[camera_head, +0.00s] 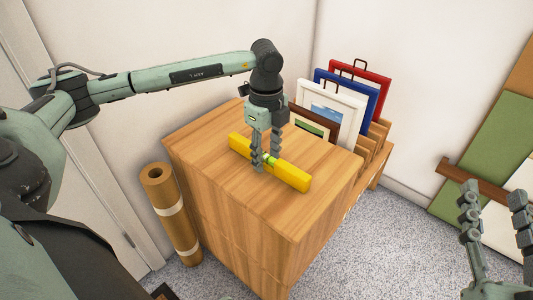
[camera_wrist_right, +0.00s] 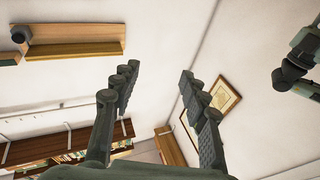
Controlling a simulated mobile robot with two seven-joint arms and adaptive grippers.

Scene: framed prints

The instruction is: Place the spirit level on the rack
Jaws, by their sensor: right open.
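A yellow spirit level (camera_head: 292,177) with a green vial lies along the wooden cabinet top (camera_head: 215,128). My left gripper (camera_head: 265,163) points down at the level's middle, with its fingers on either side near the vial; whether they press on it I cannot tell. A slotted wooden rack (camera_head: 373,150) at the cabinet's right end holds several upright framed prints. My right gripper (camera_head: 495,190) is open and empty at the right edge, away from the cabinet; its fingers also show in the right wrist view (camera_wrist_right: 158,85).
A brown roll (camera_head: 172,215) stands on the floor left of the cabinet. Green and white panels with a brown wooden bar (camera_head: 460,174) are at the right. The right wrist view shows a wooden wall shelf (camera_wrist_right: 75,42) and a framed picture (camera_wrist_right: 226,97).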

